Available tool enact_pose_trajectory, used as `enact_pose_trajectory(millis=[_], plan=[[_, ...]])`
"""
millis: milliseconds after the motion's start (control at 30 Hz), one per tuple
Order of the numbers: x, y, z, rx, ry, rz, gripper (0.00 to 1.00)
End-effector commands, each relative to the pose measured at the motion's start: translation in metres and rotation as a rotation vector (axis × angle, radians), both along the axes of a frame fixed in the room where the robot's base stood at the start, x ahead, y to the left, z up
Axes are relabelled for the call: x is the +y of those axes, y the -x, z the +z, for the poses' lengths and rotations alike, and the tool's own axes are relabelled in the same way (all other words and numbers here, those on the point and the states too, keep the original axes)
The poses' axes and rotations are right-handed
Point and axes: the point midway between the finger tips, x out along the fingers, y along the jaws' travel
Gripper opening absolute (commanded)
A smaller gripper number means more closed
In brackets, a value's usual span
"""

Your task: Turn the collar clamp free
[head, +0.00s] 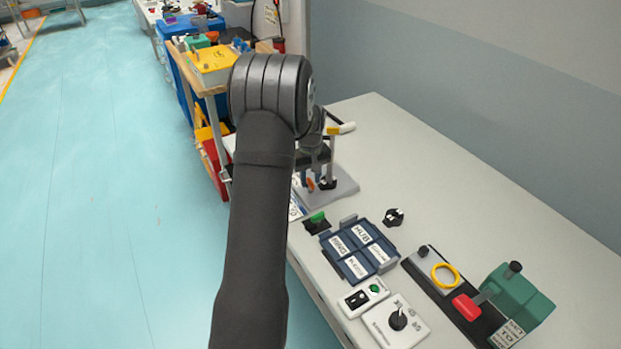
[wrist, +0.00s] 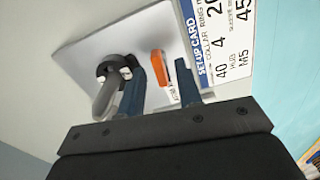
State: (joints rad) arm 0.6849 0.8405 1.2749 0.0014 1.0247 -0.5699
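The collar clamp (wrist: 115,70), a dark ring with a pale split, sits around a grey post (wrist: 107,96) on a light grey plate (wrist: 85,50) in the wrist view. An orange lever (wrist: 159,68) stands beside it. My gripper (wrist: 160,77) is open, its two blue fingers apart, with the lever showing between them; I cannot tell whether they touch it. In the head view the clamp (head: 327,184) is low on its stand, with the orange lever (head: 310,184) to its left. My arm hides most of the gripper there.
A setup card (wrist: 222,45) lies beside the plate. On the bench are a loose black collar (head: 393,217), a blue labelled tray (head: 380,265), a knob box (head: 395,321) and a green machine (head: 517,295). The bench's back right is clear.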

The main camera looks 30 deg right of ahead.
Motion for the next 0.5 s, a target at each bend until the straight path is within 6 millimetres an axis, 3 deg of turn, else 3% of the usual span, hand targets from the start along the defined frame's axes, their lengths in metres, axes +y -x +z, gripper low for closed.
enact_pose_trajectory(millis=[300, 500], plan=[[0.0, 0.0001, -0.0034, 0.0, 0.0, 0.0, 0.32], [0.0, 0.0, -0.0032, 0.0, 0.0, 0.0, 0.0]])
